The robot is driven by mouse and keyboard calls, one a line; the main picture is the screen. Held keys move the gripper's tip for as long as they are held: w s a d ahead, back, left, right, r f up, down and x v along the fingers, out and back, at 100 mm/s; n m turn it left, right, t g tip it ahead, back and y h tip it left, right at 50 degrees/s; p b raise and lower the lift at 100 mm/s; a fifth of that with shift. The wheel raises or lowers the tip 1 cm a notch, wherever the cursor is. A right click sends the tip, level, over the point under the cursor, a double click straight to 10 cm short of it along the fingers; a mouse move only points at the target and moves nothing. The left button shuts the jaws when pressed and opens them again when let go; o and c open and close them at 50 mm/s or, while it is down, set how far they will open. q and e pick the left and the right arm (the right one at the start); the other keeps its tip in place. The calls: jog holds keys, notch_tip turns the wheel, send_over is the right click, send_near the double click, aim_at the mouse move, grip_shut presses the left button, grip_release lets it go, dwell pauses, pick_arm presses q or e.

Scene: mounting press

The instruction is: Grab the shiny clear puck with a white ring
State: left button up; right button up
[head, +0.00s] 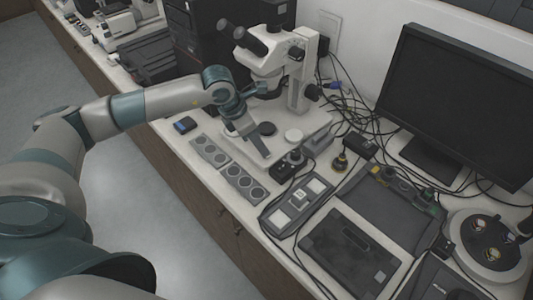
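My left arm reaches in from the left, and its gripper (258,142) hangs beside the microscope, over the near side of its base. A finger points down and to the right; the gap between the fingers does not show clearly. A dark round disc (267,129) and a white round disc (293,135) lie on the microscope base just right of the gripper. Two grey trays with round wells (210,151) (243,184) lie in front of the gripper. I cannot make out a clear puck with a white ring. My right gripper is not in view.
The white microscope (272,58) stands behind the gripper. A blue-topped small box (185,125) sits at the bench edge. To the right are a grey control box (297,203), a dark tablet (350,250), loose cables and a monitor (455,95).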

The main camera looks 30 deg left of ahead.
pick_arm(q)
jog(key=shift+f, duration=0.1)
jog(key=x, duration=0.2)
jog(key=b+x, duration=0.1)
jog(key=x, duration=0.1)
jog(key=shift+w+a+f, duration=0.2)
jog(key=shift+w+f, duration=0.15)
jog(key=shift+f, duration=0.15)
jog(key=c, duration=1.1)
